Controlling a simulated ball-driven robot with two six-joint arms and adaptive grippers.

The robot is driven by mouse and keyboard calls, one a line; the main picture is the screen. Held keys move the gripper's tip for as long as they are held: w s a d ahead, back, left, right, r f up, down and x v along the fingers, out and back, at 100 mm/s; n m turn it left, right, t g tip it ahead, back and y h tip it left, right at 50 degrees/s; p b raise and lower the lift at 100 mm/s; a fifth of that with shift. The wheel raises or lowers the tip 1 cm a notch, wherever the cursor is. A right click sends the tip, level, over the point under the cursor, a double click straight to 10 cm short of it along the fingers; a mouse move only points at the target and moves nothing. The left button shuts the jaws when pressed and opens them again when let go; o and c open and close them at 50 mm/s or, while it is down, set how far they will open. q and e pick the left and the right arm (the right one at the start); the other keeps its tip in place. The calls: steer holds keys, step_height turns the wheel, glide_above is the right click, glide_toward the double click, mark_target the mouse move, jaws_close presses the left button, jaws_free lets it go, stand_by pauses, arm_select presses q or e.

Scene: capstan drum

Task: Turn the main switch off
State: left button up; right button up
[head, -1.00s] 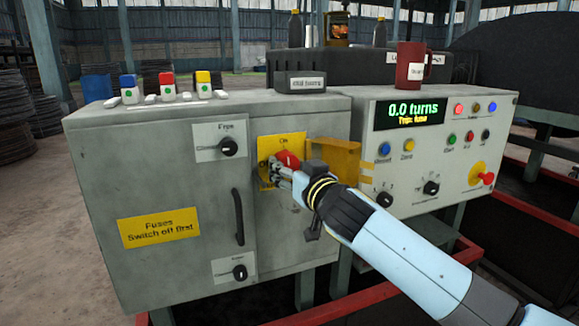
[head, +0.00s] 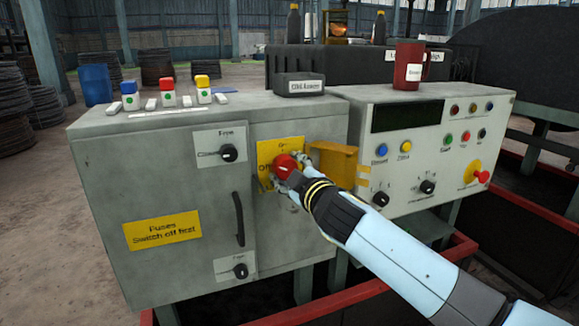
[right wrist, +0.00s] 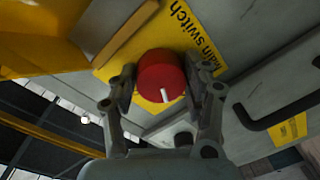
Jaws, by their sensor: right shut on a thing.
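The main switch is a red round knob (head: 285,166) on a yellow plate (head: 267,152) on the grey cabinet's front. My right gripper (head: 283,174) is shut on the knob. In the right wrist view the red knob (right wrist: 162,76) sits between the two fingers of my right gripper (right wrist: 165,88), and a white mark on it points down in that picture. The yellow plate (right wrist: 204,45) there reads "main switch". The display (head: 407,116) on the right-hand panel is dark. My left gripper is not in view.
A yellow bracket (head: 334,160) stands out just right of the switch. The cabinet door has a dark handle (head: 238,218) and a yellow fuse label (head: 162,229). The control panel has several buttons and a red mushroom knob (head: 481,177). A red mug (head: 410,65) stands on top.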

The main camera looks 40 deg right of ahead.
steer(key=n+p, duration=0.1)
steer(key=n, duration=0.4)
steer(key=shift+h, duration=0.3)
stand_by(0.4)
steer(key=o, duration=1.2)
steer(key=shift+c, duration=0.2)
steer(key=v, duration=1.2)
steer(key=shift+r, duration=0.15)
